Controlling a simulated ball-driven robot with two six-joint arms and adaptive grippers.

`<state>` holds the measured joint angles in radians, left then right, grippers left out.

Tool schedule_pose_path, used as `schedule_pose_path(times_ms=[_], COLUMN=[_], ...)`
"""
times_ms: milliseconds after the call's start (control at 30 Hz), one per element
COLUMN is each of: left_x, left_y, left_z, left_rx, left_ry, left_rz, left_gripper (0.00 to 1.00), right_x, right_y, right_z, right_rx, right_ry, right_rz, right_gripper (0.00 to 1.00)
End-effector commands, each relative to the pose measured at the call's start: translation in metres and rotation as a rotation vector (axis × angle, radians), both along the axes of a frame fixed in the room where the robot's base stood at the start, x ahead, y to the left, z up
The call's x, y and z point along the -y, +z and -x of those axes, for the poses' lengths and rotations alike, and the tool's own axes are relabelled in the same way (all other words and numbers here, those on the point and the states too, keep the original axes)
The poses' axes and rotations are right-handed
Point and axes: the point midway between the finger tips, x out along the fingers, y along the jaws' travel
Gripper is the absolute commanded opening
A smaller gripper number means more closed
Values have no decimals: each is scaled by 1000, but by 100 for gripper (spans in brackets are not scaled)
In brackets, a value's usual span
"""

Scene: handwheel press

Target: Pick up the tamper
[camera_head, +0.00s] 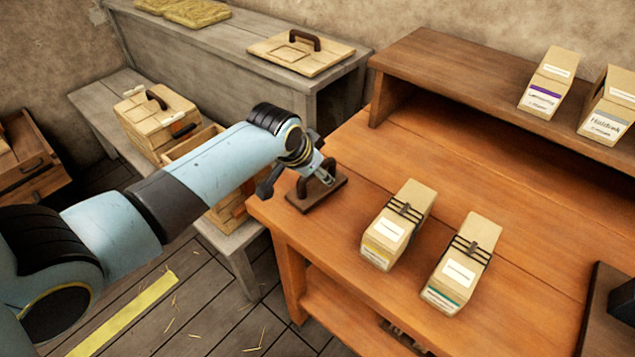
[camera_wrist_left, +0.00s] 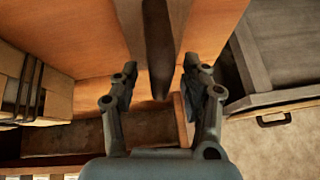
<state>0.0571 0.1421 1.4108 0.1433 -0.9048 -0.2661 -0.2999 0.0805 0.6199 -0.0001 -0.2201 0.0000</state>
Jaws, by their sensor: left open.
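The tamper (camera_head: 330,193) is a dark brown block with an arched handle. It rests flat on the left end of the orange-brown wooden table. My left gripper (camera_head: 302,178) reaches in from the left and is at the handle, partly covering it in the head view. In the left wrist view, my left gripper's (camera_wrist_left: 158,88) fingers are spread apart. A dark upright part of the tamper (camera_wrist_left: 158,45) shows between them, with a gap on both sides. Contact is not visible. My right gripper is not in view.
Two strapped paper packages (camera_head: 398,225) (camera_head: 462,265) stand on the table (camera_head: 340,240) right of the tamper. A raised shelf (camera_head: 450,85) at the back holds more packages (camera_head: 550,82). A grey bench (camera_head: 225,50) and a wooden box (camera_head: 157,120) are at the left.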

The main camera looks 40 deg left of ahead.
Motion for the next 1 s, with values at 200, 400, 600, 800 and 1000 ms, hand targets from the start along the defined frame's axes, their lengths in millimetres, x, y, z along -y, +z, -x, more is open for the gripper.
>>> schedule_pose_path(times_ms=[200, 400, 600, 800, 1000], left_x=[0, 0, 0, 0, 0], left_y=[0, 0, 0, 1, 1], left_z=[0, 0, 0, 0, -1], left_rx=[1, 1, 0, 1, 3], left_ry=[0, 0, 0, 0, 0], left_rz=[0, 0, 0, 0, 0], left_gripper=[42, 16, 0, 0, 0], right_x=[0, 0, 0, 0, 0], right_y=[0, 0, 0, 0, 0], right_z=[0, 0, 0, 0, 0], right_rx=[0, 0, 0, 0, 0], right_ry=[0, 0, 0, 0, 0], right_rz=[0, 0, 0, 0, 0], right_gripper=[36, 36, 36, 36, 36])
